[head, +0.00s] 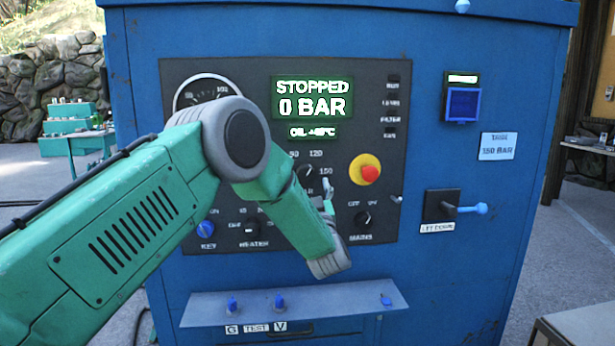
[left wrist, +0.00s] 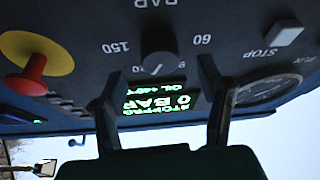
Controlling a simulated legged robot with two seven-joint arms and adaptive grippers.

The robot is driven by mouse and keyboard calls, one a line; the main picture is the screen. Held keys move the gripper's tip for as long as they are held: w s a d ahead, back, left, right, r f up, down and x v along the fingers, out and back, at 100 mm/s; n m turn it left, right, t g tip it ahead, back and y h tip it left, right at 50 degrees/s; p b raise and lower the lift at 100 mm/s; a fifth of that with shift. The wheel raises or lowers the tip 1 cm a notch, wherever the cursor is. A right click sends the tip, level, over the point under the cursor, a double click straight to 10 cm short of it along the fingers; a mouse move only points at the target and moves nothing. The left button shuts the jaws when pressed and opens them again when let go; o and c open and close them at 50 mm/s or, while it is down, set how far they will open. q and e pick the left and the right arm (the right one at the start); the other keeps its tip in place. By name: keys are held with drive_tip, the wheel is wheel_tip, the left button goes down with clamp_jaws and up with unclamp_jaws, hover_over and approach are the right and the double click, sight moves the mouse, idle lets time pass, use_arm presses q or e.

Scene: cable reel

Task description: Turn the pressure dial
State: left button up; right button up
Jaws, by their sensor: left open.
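The pressure dial (head: 306,173) is a small dark knob on the black panel, below the green display and ringed by bar numbers. In the left wrist view, the dial (left wrist: 159,60) appears upside down between the numbers 150 and 60, with "BAR" beside it. My left gripper (head: 322,197) is at the panel just below and right of the dial in the head view, partly hidden by its own arm. In the left wrist view, the two fingers of the gripper (left wrist: 158,82) are apart, one on each side of the dial, with nothing between them. Contact cannot be told. My right gripper is not in view.
The display (head: 312,97) reads "STOPPED 0 BAR". A red button on a yellow disc (head: 357,169) sits close right of the dial. A mains knob (head: 363,218), heater knob (head: 251,229) and blue key knob (head: 206,229) are lower. A shelf (head: 340,301) juts out below.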

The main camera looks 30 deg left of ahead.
sight(305, 178)
use_arm(q)
drive_tip(key=x, duration=0.5)
drive_tip(key=shift+f, duration=0.1)
drive_tip(key=c, duration=1.2)
drive_tip(key=shift+o, duration=0.2)
drive_tip(key=shift+m, duration=0.3)
drive_tip(key=m+t+h, duration=0.1)
drive_tip(key=m, duration=0.2)
drive_tip(key=m+t+h+p, duration=0.1)
drive_tip(key=m, duration=0.2)
drive_tip(key=m+h+p, duration=0.1)
drive_tip(key=m+h, duration=0.1)
drive_tip(key=shift+m+t, duration=0.4)
drive_tip(key=m+h, duration=0.2)
drive_tip(key=m, duration=0.1)
drive_tip(key=m+h+p, duration=0.1)
drive_tip(key=m, duration=0.3)
drive_tip(key=shift+s+h, duration=0.1)
drive_tip(key=shift+h, duration=0.3)
drive_tip(key=shift+m, duration=0.4)
